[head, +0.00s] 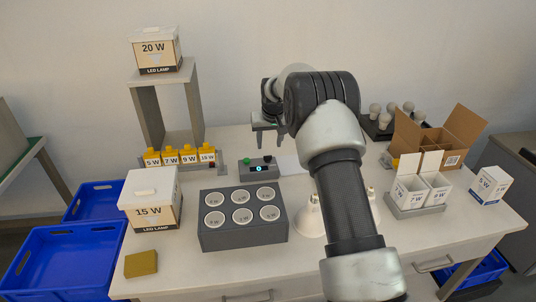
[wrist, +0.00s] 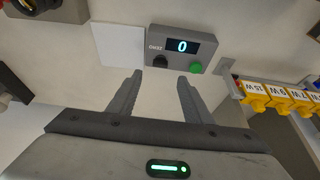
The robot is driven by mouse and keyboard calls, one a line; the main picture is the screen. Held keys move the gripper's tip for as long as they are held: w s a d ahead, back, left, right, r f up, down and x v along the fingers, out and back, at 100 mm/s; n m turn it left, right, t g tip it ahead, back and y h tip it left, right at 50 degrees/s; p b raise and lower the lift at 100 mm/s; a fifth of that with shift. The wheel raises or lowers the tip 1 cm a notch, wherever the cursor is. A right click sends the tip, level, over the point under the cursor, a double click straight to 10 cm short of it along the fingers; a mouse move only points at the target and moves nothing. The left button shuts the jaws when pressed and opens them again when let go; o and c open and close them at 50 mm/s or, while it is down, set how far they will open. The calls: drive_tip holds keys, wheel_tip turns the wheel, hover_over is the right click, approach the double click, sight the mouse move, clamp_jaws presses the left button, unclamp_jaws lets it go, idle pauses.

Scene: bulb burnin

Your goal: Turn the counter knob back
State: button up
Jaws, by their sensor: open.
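The counter (head: 257,170) is a small dark grey box on the table behind the socket block. In the wrist view the counter (wrist: 183,37) shows a lit 0 on its display (wrist: 182,46). Its black knob (wrist: 159,64) and a green button (wrist: 195,67) sit side by side on it. My gripper (head: 268,145) is open and empty, with its fingers pointing down near the counter. In the wrist view my gripper (wrist: 160,77) has its fingertips apart, one on each side of the knob in the picture. I cannot tell whether they touch anything.
A grey block (head: 244,233) with several sockets stands in front of the counter. A rack of yellow-topped boxes (head: 181,157) stands to the left, beside a shelf (head: 149,112). A white sheet (wrist: 120,45) lies beside the counter.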

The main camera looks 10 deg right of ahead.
sight(268, 156)
drive_tip(key=x, duration=0.8)
drive_tip(key=shift+w+f, duration=0.1)
drive_tip(key=shift+f, duration=0.1)
drive_tip(key=c, duration=1.1)
